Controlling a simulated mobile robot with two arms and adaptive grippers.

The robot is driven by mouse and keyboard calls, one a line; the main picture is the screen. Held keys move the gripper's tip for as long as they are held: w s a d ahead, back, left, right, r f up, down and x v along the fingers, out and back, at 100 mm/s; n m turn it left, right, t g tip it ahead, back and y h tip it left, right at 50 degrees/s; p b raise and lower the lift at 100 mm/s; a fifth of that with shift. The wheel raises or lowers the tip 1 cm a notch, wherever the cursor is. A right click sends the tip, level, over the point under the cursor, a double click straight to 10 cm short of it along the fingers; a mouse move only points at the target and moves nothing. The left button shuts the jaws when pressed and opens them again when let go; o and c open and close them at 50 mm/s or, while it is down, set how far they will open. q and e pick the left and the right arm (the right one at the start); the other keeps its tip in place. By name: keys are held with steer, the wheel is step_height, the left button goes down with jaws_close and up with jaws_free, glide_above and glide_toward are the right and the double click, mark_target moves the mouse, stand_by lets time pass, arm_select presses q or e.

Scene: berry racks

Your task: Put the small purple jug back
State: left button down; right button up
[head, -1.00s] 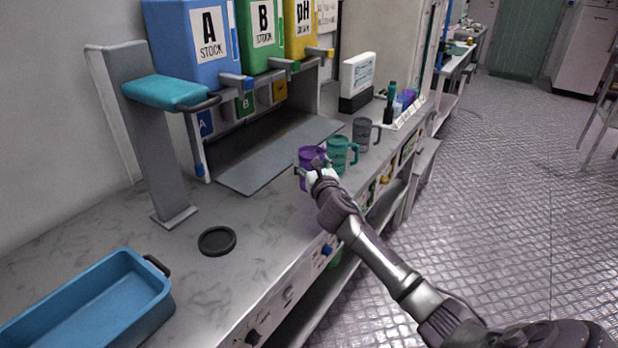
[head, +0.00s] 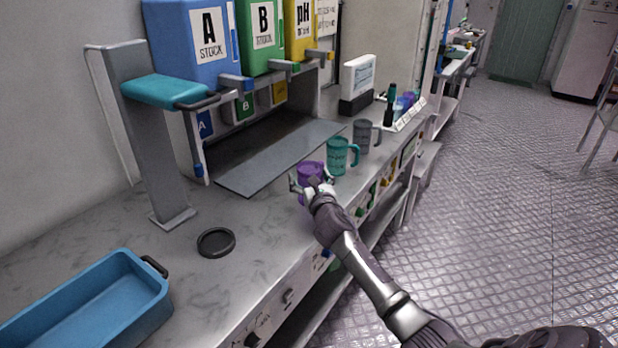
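The small purple jug (head: 310,168) is at the front edge of the counter, just left of and nearer than the teal jug (head: 338,156). My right gripper (head: 311,184) is at the jug, with one finger on either side of it, and looks shut on it. The gripper and wrist hide the jug's lower part, so I cannot tell whether its base touches the counter. My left gripper is not in view.
A grey jug (head: 362,135) stands behind the teal one. A black ring (head: 216,242) lies on the bare counter (head: 245,225) at the near left. A blue tray (head: 158,300) and a teal-topped stand (head: 160,180) are further left. Dispensers (head: 210,45) stand at the back.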

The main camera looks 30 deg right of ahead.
steer(key=shift+r, duration=0.2)
steer(key=v, duration=1.2)
steer(key=shift+s, duration=0.1)
